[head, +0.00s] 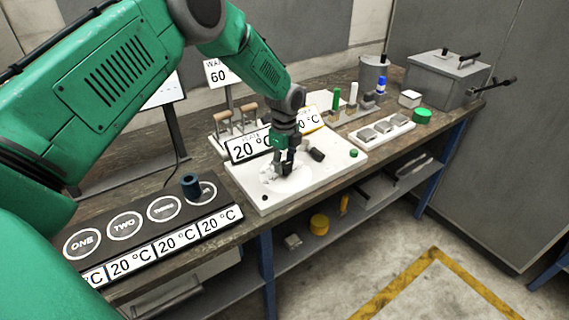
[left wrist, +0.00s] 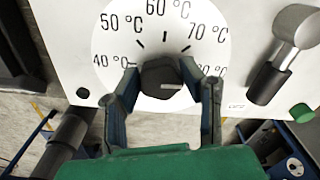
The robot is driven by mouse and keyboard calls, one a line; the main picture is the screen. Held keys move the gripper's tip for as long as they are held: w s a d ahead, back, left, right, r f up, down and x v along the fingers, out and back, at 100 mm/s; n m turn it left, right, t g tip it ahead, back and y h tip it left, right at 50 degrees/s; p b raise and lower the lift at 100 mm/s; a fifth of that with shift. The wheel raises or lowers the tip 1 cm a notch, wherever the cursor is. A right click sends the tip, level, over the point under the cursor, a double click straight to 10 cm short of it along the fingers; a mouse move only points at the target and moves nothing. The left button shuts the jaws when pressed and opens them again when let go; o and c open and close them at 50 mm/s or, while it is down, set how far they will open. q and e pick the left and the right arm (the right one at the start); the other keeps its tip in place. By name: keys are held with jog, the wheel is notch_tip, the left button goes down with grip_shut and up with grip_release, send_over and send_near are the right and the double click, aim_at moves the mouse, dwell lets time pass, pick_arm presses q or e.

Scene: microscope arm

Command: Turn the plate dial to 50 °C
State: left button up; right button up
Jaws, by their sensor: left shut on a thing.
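The plate dial is a dark knob (left wrist: 160,78) on a round white scale (left wrist: 110,45) marked from 40 °C to 80 °C in the left wrist view. A pale line on the knob points right, toward the 80 °C side. My left gripper (head: 284,168) reaches down over the white plate unit (head: 235,180). In the left wrist view its two fingers (left wrist: 160,88) are shut on the knob's sides. In the head view the gripper hides most of the knob. The plate display (head: 250,147) reads 20 °C. My right gripper is not in view.
A grey lever with a black grip (left wrist: 285,55) and a green button (left wrist: 302,113) sit right of the dial. A white rack (head: 375,132) and a metal box (head: 440,78) stand right.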

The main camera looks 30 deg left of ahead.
pick_arm(q)
jog(key=n, duration=0.3)
jog(key=shift+w+r+n, duration=0.15)
jog(key=shift+n, duration=0.25)
jog(key=n, duration=0.3)
jog(key=shift+n, duration=0.4)
jog(key=n, duration=0.7)
jog(key=shift+d+r, duration=0.1)
jog(key=shift+r, duration=0.05)
jog(key=n, duration=0.5)
jog(key=shift+n, duration=0.3)
jog(key=n, duration=0.5)
jog(key=shift+d+n, duration=0.15)
jog(key=shift+n, duration=0.45)
jog(key=o, duration=1.2)
jog(key=shift+c, duration=0.2)
